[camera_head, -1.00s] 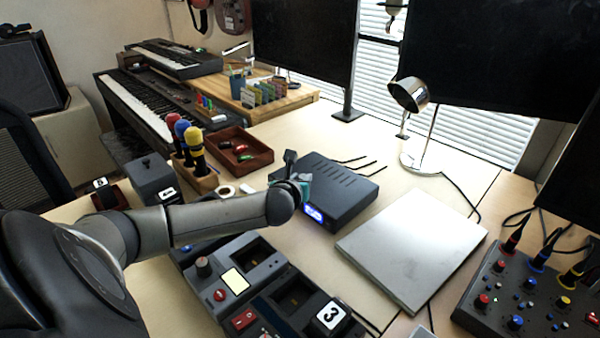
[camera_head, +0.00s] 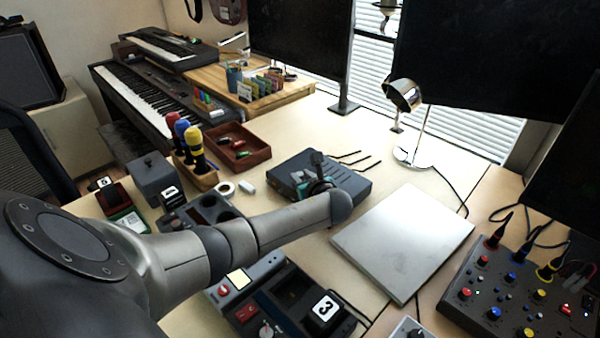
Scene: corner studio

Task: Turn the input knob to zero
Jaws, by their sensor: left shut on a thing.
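A dark grey box (camera_head: 345,176) with a slotted top stands in the middle of the desk. My left arm comes in from the left, and its gripper (camera_head: 314,186) is at the box's front side. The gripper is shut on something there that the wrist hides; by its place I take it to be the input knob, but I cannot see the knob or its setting. My right gripper is not in view.
A flat silver slab (camera_head: 402,240) lies right of the box. A mixer (camera_head: 515,300) with coloured knobs and plugged cables stands at the right. A lamp (camera_head: 410,95) is behind. Dark devices and a numbered block (camera_head: 325,310) lie below the arm.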

